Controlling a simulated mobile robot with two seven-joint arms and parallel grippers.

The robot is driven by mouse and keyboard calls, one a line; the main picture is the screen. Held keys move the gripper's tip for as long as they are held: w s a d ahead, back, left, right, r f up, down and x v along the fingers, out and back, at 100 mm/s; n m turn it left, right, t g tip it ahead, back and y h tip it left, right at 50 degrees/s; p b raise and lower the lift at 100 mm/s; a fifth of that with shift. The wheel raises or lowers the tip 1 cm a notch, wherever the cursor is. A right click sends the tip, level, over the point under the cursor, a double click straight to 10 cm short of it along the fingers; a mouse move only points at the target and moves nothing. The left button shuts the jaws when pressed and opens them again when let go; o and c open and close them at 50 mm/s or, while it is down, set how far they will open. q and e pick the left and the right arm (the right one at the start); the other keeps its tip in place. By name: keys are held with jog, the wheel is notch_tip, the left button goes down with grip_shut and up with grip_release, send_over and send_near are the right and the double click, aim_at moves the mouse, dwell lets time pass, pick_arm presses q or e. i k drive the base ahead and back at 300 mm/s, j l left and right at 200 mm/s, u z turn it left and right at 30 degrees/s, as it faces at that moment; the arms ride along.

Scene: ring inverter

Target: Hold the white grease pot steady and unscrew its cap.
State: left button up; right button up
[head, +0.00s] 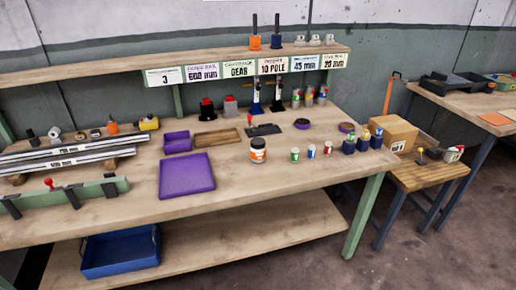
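Nothing touches the pot. Neither of my grippers is in view.
A purple tray (187,190) lies left of the pot. Small cans (311,151) stand to its right, with dark blue holders (362,144) further right. A wooden tray (217,139) and a dark plate (263,130) lie behind. The bench (225,205) is bare in front of the pot.

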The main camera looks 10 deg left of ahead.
aim_at(257, 156)
jog(key=i+l+u, duration=0.1)
jog(key=u, duration=0.65)
jog(key=i+l+u, duration=0.15)
jog(key=l+u, duration=0.2)
jog(key=l, duration=0.15)
jog(key=i+l+u, duration=0.1)
jog(key=l+u, duration=0.25)
jog(key=l, duration=0.15)
